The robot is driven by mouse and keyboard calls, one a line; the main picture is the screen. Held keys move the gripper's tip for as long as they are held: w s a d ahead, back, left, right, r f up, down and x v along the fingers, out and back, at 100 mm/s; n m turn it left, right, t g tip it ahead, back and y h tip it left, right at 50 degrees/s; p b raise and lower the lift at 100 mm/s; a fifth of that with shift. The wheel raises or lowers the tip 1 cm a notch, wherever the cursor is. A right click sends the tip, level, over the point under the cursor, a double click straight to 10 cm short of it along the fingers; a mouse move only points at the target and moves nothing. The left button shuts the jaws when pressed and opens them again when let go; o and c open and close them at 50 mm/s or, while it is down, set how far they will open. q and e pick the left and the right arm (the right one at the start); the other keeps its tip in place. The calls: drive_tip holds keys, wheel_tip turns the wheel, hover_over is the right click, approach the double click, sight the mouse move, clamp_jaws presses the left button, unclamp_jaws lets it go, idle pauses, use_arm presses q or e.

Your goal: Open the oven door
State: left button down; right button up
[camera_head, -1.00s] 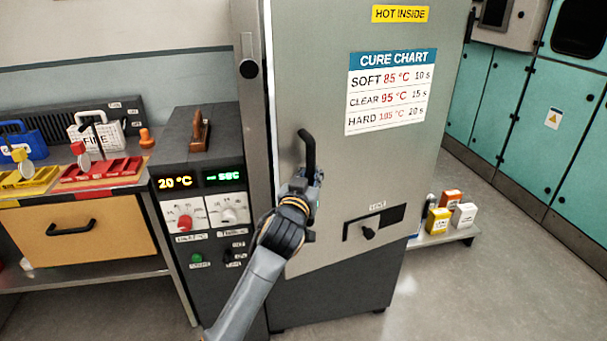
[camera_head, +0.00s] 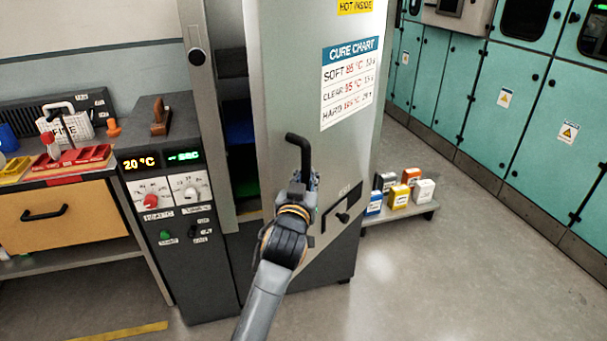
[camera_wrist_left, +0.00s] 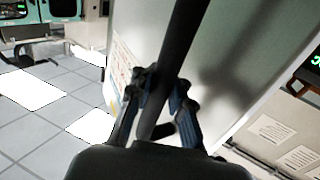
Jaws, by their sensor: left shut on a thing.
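The oven door (camera_head: 285,110) is a tall grey panel with a cure chart on it. It stands partly open, hinged on the right, with a dark gap on its left showing the oven interior (camera_head: 237,130). A black bent handle (camera_head: 301,146) sticks out from the door's lower left. My left gripper (camera_head: 304,183) is shut on the handle. In the left wrist view the black handle bar (camera_wrist_left: 178,70) runs between the fingers (camera_wrist_left: 160,108). The fingers hide part of the handle in the head view. My right gripper is not in view.
A control panel (camera_head: 168,200) with dials and displays stands left of the oven. A low shelf (camera_head: 400,213) with several small boxes is to the right. Teal cabinets (camera_head: 490,90) line the right wall. The floor (camera_head: 430,285) in front is clear.

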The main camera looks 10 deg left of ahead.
use_arm(q)
drive_tip(key=shift+a+f, duration=0.2)
drive_tip(key=shift+f, duration=0.2)
drive_tip(key=c, duration=1.6)
unclamp_jaws()
drive_tip(key=shift+s, duration=0.1)
drive_tip(key=o, duration=0.4)
drive_tip(key=shift+s+a+r, duration=0.2)
drive_tip(key=shift+r, duration=0.05)
drive_tip(key=shift+d+r, duration=0.1)
drive_tip(key=shift+d, duration=0.05)
drive_tip(key=shift+s, duration=0.25)
drive_tip(key=s, duration=1.1)
drive_tip(key=shift+s, duration=0.35)
